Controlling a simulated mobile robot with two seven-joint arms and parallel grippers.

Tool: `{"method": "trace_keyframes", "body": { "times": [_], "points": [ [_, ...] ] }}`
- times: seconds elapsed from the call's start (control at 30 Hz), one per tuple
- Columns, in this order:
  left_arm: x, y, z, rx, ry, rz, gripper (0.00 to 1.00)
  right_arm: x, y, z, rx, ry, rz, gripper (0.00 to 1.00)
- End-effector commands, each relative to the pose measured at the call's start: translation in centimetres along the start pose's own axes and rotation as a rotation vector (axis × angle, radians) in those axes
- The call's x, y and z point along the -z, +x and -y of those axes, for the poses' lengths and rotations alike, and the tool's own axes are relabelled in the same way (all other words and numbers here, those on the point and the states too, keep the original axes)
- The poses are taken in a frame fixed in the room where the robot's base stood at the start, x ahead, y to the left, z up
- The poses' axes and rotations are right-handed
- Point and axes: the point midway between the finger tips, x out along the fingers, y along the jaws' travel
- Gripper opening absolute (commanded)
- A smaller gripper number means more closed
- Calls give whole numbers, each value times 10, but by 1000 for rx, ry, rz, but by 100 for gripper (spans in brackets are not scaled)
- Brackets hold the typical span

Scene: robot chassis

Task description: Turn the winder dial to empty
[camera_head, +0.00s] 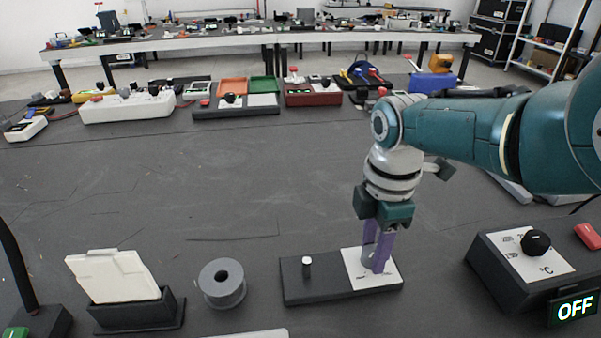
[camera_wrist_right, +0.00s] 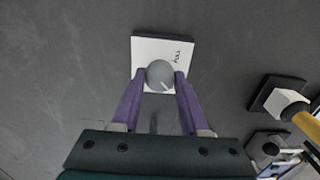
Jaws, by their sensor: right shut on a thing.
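The winder (camera_head: 325,288) is a low black base at the front middle with a white panel (camera_head: 390,279) on its right half and a small upright post on its left. My right gripper (camera_head: 372,268) points down over the panel, its purple fingers low against it. In the right wrist view the round grey dial (camera_wrist_right: 160,72) sits between the fingertips, and my right gripper (camera_wrist_right: 160,77) is shut on it. A short pale mark shows on the dial's lower edge. The panel's lettering is partly covered and hard to read. My left gripper is out of view.
A grey spool (camera_head: 222,294) and a white block in a black holder (camera_head: 137,316) stand left of the winder. A black box with a knob and an OFF display (camera_head: 520,290) stands at right. Several devices line the table's far edge; the middle is clear.

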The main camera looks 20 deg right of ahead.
Motion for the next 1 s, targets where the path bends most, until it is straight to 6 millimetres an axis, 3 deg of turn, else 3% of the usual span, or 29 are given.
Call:
{"method": "trace_keyframes", "body": {
  "times": [0.2,0.23,0.5,0.77,1.0],
  "points": [
    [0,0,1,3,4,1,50,1,-2,0,1,-4,-1,0],
    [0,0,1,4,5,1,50,1,-2,0,1,-4,-1,45],
    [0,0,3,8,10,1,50,0,-1,0,0,-2,0,74],
    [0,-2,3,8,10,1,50,0,-2,0,-1,-1,0,74],
    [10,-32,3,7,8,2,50,0,-38,0,-2,-1,0,74]
  ]
}}
